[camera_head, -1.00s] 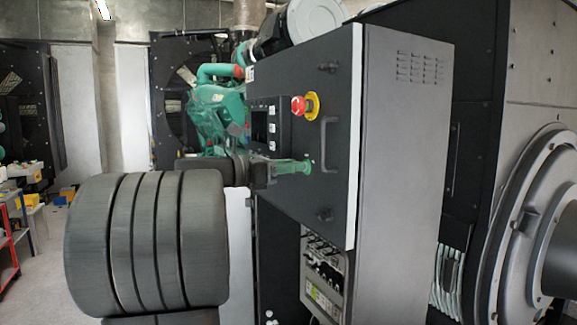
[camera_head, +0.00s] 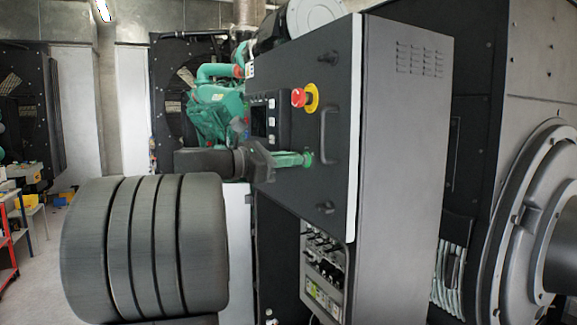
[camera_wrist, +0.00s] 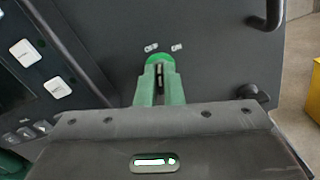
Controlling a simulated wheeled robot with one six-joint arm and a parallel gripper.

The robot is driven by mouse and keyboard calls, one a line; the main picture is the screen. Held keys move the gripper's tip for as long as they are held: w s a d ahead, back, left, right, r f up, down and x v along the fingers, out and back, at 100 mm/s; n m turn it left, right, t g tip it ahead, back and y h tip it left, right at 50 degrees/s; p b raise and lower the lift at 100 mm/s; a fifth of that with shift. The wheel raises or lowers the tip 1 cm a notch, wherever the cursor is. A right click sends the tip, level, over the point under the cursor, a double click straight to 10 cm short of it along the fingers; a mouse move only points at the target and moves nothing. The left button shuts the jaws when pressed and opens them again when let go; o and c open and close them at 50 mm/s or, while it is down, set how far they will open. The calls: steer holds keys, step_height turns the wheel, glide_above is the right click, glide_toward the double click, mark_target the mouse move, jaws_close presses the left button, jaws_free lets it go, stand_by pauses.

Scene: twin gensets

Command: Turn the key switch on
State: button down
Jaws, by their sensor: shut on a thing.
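The key switch (camera_wrist: 160,58) is on the dark door of the control cabinet, at the tips of my gripper in the wrist view. A round green part and a dark slot show there, with two small white labels just above. My gripper (camera_wrist: 160,76) has green fingers closed on the key switch from the front. In the head view my gripper (camera_head: 306,159) reaches right to the door, below the emergency stop. The fingers hide most of the key, so its exact angle is unclear.
A red emergency stop (camera_head: 299,97) on a yellow base sits above my gripper. A door handle (camera_head: 328,135) stands out just to the right. A panel with a screen and white buttons (camera_wrist: 25,53) lies to the left. A door knob (camera_head: 326,207) is below.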

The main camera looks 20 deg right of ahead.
steer(key=shift+s+f+m+b, duration=0.1)
steer(key=shift+m+b, duration=1.35)
steer(key=shift+m, duration=0.65)
steer(key=shift+s+f+m+b, duration=0.1)
steer(key=shift+m+b, duration=1.3)
steer(key=shift+m, duration=0.7)
steer(key=c, duration=1.6)
jaws_free()
steer(key=shift+o, duration=0.2)
steer(key=s+a+b, duration=0.1)
steer(key=s+a, duration=0.1)
steer(key=a, duration=1.1)
steer(key=shift+a+b, duration=0.3)
steer(key=shift+b, duration=0.05)
